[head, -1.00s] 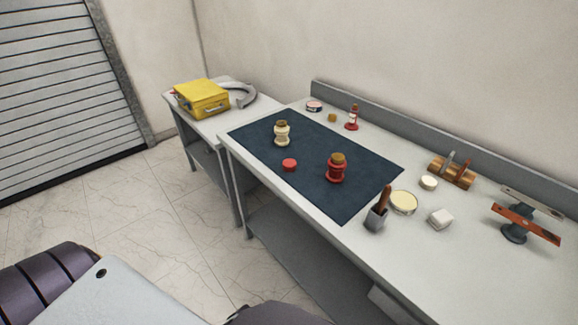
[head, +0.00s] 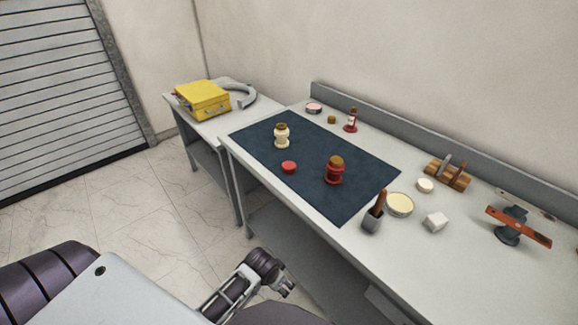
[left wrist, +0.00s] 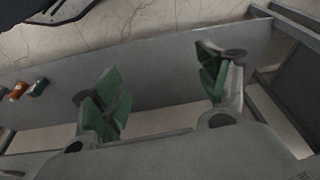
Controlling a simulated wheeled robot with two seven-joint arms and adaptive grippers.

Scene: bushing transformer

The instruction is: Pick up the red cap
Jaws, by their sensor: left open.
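The red cap (head: 289,167) lies on the dark mat (head: 260,140) on the workbench, near the mat's front edge in the head view. A red bushing (head: 334,172) with a brown top stands to its right, and a cream bushing (head: 281,137) stands behind it. My left gripper (head: 285,288) is low in front of the bench, apart from the cap. In the left wrist view its green-padded fingers (left wrist: 165,88) are spread with nothing between them. The cap is not recognisable in that view. My right gripper is not in view.
A yellow case (head: 202,100) sits on the side table at the back left. The bench's front edge lies between my left gripper and the mat.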

